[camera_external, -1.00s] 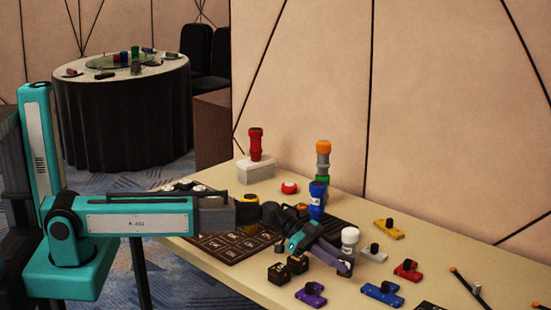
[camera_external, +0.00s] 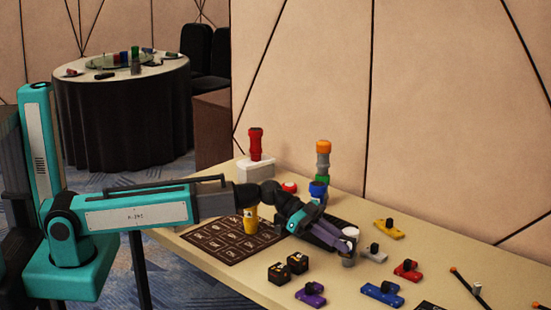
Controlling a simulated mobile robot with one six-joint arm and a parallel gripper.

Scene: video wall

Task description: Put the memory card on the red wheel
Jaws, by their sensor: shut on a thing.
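My gripper (camera_external: 340,242) reaches over the middle of the long table, its purple-grey fingers in front of a white-topped grey piece (camera_external: 350,235). I cannot pick out a memory card with certainty. A small red round piece (camera_external: 289,187), which may be the red wheel, lies behind my wrist, near the white block. My arm partly covers its near side.
A red post stands on a white block (camera_external: 255,171). Blue (camera_external: 317,188), orange-topped (camera_external: 323,150) and yellow (camera_external: 250,218) upright pieces stand near my arm. A brown labelled board (camera_external: 215,240) lies left.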

